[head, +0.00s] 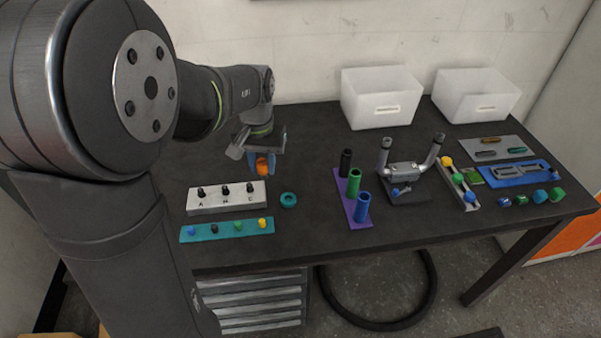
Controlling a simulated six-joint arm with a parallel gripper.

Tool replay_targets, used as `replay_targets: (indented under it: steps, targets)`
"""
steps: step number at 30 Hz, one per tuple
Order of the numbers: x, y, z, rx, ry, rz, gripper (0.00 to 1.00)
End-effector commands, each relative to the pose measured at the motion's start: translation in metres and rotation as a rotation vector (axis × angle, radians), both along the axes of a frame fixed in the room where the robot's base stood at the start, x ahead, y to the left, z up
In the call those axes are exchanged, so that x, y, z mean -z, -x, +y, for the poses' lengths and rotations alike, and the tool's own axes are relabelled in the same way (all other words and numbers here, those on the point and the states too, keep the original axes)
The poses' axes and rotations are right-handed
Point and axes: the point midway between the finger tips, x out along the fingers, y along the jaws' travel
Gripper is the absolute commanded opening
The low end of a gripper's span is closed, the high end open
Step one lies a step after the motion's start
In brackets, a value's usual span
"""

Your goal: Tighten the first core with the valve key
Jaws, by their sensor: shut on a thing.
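My gripper (262,170) has blue fingers shut on an orange piece (262,163), which may be the valve key; its lower end is hard to make out. It hangs behind and just right of the right end of a white block (228,202). Three black valve stems or cores (225,190) stand upright in the block, with letters in front of them. The gripper looks apart from the stems. A teal ring (288,200) lies right of the block.
A teal strip (213,233) with several coloured caps lies in front of the block. A purple rack (352,205) with three tubes stands to the right, then a grey fixture (404,171). Two white bins (380,99) stand at the back.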

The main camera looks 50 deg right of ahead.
Motion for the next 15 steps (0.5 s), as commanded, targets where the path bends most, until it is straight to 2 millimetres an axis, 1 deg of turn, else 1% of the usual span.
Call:
replay_targets:
  steps: [1,6,9,12,15]
  targets:
    - [0.0,-0.02,0.009,-0.038,0.0,0.0,0.04]
    - [0.001,-0.076,0.04,-0.137,-0.001,0.001,0.04]
    - [0.002,-0.103,0.059,-0.186,-0.001,0.001,0.04]
    - [0.002,-0.124,0.076,-0.227,0.0,0.0,0.04]
    - [0.002,-0.138,0.088,-0.253,-0.001,0.001,0.04]
